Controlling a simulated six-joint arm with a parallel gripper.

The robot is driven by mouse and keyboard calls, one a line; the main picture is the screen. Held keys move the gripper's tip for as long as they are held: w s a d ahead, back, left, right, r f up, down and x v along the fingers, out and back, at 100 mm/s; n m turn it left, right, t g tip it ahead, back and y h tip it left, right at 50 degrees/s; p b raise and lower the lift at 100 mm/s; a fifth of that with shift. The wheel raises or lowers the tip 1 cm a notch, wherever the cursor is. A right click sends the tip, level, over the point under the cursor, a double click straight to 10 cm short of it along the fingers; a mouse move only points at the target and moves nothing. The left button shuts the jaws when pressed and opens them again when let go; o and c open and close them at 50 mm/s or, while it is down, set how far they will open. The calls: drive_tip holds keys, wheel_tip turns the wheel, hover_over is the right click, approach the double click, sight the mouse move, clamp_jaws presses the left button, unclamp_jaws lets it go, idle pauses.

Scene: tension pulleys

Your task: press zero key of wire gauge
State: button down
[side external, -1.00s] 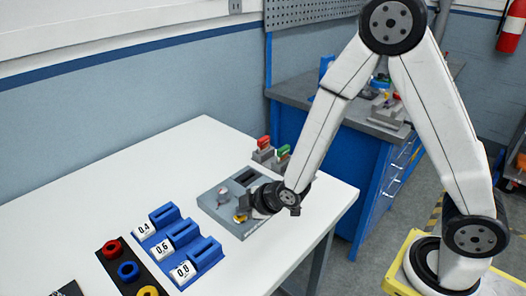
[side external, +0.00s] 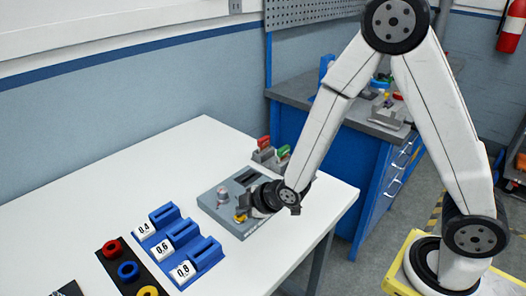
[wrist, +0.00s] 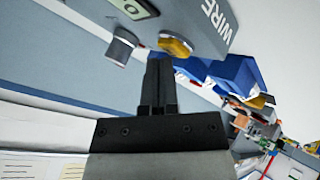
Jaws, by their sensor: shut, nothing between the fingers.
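The wire gauge is a grey box (side external: 213,203) on the white table in the side view. Its end marked "WIRE" shows in the wrist view (wrist: 212,32). A round yellow key (wrist: 176,46) is on the gauge, with a grey knob (wrist: 122,46) to its left. In the side view the yellow key (side external: 240,217) is partly hidden by my gripper. My gripper (wrist: 159,66) is shut and empty, its fingertips just by the yellow key; I cannot tell whether they touch it. I cannot read any zero mark on the key.
Blue holders (side external: 174,236) labelled 0.4, 0.6 and 0.8 stand left of the gauge. A black strip (side external: 126,268) with red, blue and yellow rings lies further left. A grey stand with red and green pieces (side external: 268,152) is behind the gauge. The table's back left is clear.

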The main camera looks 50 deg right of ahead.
sight(243, 216)
drive_tip(key=shift+r, duration=0.5)
drive_tip(key=shift+r, duration=0.15)
drive_tip(key=shift+r, duration=2.35)
drive_tip(key=shift+s+d+m, duration=0.25)
drive_tip(key=shift+d+m, duration=0.05)
drive_tip(key=s+d+m+g+h, duration=0.1)
drive_tip(key=s+d+m+g, duration=0.2)
drive_tip(key=s+d+m, duration=0.1)
drive_tip(key=s+d+m+g+h, duration=0.1)
drive_tip(key=s+d+m+g, duration=0.2)
drive_tip(key=s+m, duration=0.3)
drive_tip(key=s+d, duration=0.1)
drive_tip(key=s, duration=0.2)
drive_tip(key=shift+d+m, duration=0.25)
drive_tip(key=shift+m, duration=0.15)
